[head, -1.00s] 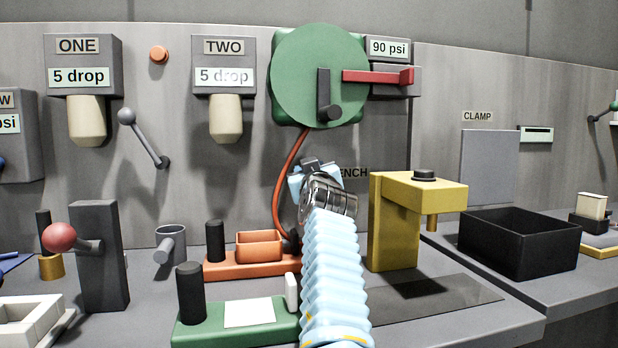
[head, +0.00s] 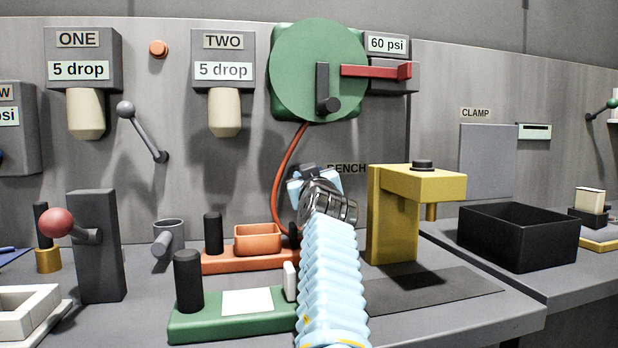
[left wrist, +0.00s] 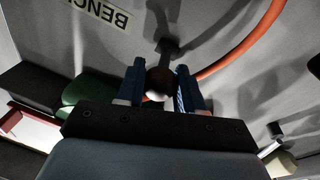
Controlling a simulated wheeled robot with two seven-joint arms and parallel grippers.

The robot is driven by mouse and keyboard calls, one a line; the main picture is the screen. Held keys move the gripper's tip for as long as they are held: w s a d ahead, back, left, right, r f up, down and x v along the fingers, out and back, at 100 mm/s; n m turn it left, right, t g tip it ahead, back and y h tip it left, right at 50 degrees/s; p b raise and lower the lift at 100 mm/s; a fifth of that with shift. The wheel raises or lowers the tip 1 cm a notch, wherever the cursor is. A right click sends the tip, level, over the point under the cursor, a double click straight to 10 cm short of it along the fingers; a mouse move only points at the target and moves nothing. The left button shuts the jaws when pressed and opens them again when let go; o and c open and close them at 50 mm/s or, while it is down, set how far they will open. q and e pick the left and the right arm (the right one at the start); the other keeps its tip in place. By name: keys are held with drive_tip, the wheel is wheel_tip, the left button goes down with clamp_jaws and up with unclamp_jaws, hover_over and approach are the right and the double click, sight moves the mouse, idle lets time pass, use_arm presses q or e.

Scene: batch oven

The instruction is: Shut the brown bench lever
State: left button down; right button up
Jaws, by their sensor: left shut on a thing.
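In the left wrist view the bench lever's dark brown round knob (left wrist: 160,81) sits between the two blue fingers of my left gripper (left wrist: 157,72). The gripper is shut on it. The lever's dark wall mount (left wrist: 169,47) shows just beyond, near the BENCH label (left wrist: 104,11). In the head view my left gripper (head: 314,178) is against the back panel below the green disc and hides the lever. The BENCH label (head: 348,168) is partly covered there. My right gripper is in neither view.
A green wheel (head: 318,72) and a display reading 60 psi (head: 388,45) are above. An orange hose (head: 284,165) runs down left of my gripper. A yellow press (head: 385,215) stands close on the right. Orange (head: 225,262) and green (head: 215,327) fixtures stand left of my arm.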

use_arm(q)
drive_tip(key=shift+w+a+f, duration=0.1)
drive_tip(key=shift+f, duration=0.2)
drive_tip(key=c, duration=0.8)
unclamp_jaws()
drive_tip(key=shift+w, duration=0.15)
drive_tip(key=shift+c, duration=0.2)
drive_tip(key=shift+o, duration=0.5)
drive_tip(key=shift+r, duration=0.1)
drive_tip(key=shift+s, duration=0.4)
drive_tip(key=b+v, duration=0.5)
drive_tip(key=v, duration=0.8)
drive_tip(key=shift+s, duration=0.1)
